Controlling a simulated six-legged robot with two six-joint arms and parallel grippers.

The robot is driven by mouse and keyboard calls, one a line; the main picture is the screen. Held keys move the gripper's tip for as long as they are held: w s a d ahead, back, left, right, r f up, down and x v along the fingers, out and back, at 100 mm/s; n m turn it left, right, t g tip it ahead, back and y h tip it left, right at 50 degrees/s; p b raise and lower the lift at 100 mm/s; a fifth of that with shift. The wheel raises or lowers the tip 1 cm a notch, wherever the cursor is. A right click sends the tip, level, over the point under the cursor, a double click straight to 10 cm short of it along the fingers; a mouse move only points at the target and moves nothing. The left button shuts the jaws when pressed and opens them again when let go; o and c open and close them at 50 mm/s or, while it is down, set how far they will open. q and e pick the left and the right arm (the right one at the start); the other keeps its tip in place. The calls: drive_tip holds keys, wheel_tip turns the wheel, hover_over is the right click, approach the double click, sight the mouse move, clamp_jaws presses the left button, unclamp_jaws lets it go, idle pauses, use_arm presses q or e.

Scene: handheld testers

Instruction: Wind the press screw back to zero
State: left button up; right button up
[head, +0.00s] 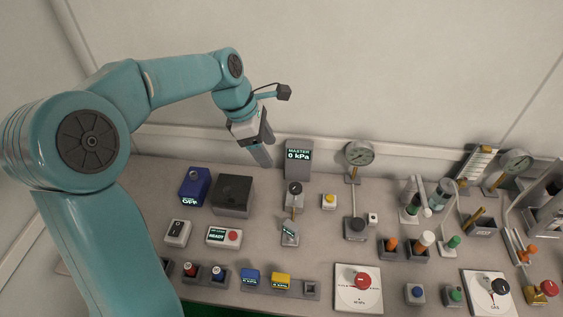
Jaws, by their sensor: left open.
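My left gripper (261,154) hangs in the air over the back of the bench, pointing down, its jaws open and empty. It is left of the master display (298,153), which reads 0 kPa. Right of the gripper and lower, a dark round knob (294,188) sits on an upright fitting with a brass-coloured rod below it. A red knob (362,281) sits on a white dial plate at the front. A black knob (501,287) is on another white plate at the right. I cannot tell which knob is the press screw. My right gripper is out of view.
A dark box (233,195) and a blue unit reading OFF (195,187) stand below the gripper. A round gauge (359,154) rises on a post. Small modules and several coloured-handled testers crowd the front and right. The wall (400,60) is close behind.

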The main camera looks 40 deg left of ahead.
use_arm(q)
drive_tip(key=s+a+m+g+y, duration=0.1)
drive_tip(key=s+a+m, duration=0.1)
drive_tip(key=m, duration=0.4)
drive_tip(key=m+t+y+b, duration=0.2)
drive_tip(key=m+y+b, duration=0.2)
drive_tip(key=m+b, duration=1.15)
approach(295, 187)
drive_tip(key=shift+n, duration=0.65)
drive_tip(key=b+x, duration=0.6)
drive_tip(key=x, duration=0.2)
drive_tip(key=shift+f, duration=0.15)
drive_tip(key=shift+w, duration=0.1)
drive_tip(key=c, duration=1)
